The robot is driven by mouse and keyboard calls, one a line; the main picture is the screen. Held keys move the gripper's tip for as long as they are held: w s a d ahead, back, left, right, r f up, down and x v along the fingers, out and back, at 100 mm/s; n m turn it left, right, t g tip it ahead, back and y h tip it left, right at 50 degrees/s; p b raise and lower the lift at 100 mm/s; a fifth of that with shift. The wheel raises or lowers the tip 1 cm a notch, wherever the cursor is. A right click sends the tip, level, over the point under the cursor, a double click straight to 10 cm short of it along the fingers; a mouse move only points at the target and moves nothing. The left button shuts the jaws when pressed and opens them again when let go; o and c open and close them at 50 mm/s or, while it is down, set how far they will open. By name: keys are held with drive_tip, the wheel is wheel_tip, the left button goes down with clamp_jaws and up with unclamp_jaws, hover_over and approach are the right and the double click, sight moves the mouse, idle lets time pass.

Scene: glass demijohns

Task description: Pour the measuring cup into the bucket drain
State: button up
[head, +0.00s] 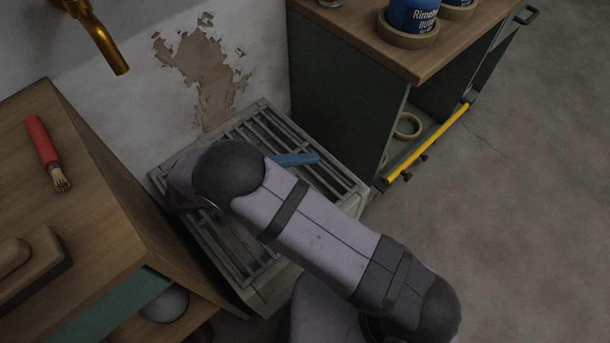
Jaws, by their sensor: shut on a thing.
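The bucket drain is a grey metal grate in a pale square frame (262,118), low against the wall between two cabinets. My arm crosses over it from the lower right, and its dark joint covers the middle of the grate. My gripper's fingers are hidden behind my own arm. No measuring cup can be made out. A blue strip-like piece (297,159) shows just right of the joint, over the grate; I cannot tell whether it lies there or is part of something held.
A brass tap (101,38) juts from the wall at upper left. A wooden-topped cabinet (85,135) with a red-handled brush (46,150) stands left. A green cabinet (345,85) with blue containers (410,17) and a yellow bar (428,142) stands right. Floor (520,220) is clear at right.

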drive_tip(key=shift+w+a+r+n+h, duration=0.1)
drive_tip(key=shift+w+a+n+h, duration=0.2)
drive_tip(key=shift+n, duration=0.45)
drive_tip(key=shift+w+a+r+n+h, duration=0.1)
drive_tip(key=shift+w+a+n+h, duration=0.2)
drive_tip(key=shift+n, duration=0.45)
drive_tip(key=shift+d+r+p, duration=0.1)
drive_tip(key=shift+p, duration=0.3)
idle(0.6)
drive_tip(key=shift+s+d+r+m+p, duration=0.15)
drive_tip(key=shift+m+p, duration=0.15)
drive_tip(key=shift+p, duration=0.35)
drive_tip(key=shift+s+f, duration=0.1)
drive_tip(key=shift+f, duration=0.2)
drive_tip(key=shift+d+y, duration=0.1)
drive_tip(key=shift+y, duration=0.2)
